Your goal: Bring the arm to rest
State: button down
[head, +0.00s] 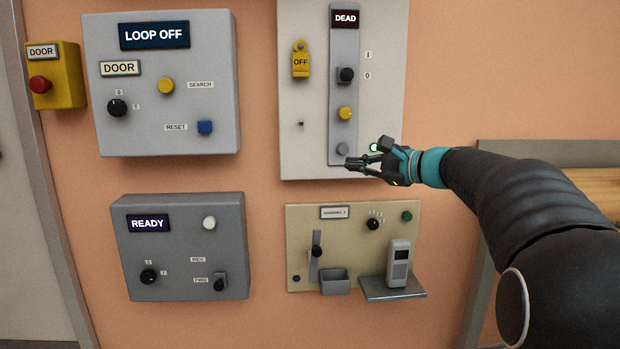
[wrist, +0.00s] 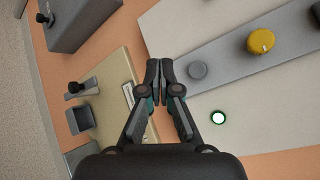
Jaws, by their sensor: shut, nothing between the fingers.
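My gripper (head: 350,163) is in front of the lower edge of the light panel (head: 300,130) with the DEAD sign (head: 345,19). In the wrist view my gripper (wrist: 159,72) has its fingertips together with nothing between them. The arm reaches in from the right. A grey round button (wrist: 197,70) lies just right of the fingertips in the wrist view, apart from them in the picture.
A LOOP OFF box (head: 220,90) and a READY box (head: 180,285) are on the wall at left. Below the gripper, a beige panel (head: 297,222) has a small bin (head: 335,287) and a shelf (head: 393,293) with a handheld device. A wooden surface (head: 600,185) is at right.

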jog(key=s+f+n+g+h, duration=0.3)
jog(key=s+f, duration=0.3)
jog(key=f, duration=0.3)
jog(key=s+f+n+g+h, duration=0.25)
jog(key=s+f, duration=0.35)
jog(key=f, duration=0.4)
jog(key=s+f+n+h+p, duration=0.1)
jog(key=s+n, duration=0.4)
jog(key=s, duration=0.7)
jog(key=s+a+f+n+h+p, duration=0.1)
jog(key=s+n+h, duration=0.4)
jog(key=s, duration=0.8)
notch_tip(320, 180, down, 2)
jog(key=shift+s+f+g+p, duration=0.1)
jog(key=shift+s+g+p, duration=0.2)
jog(key=shift+p, duration=0.25)
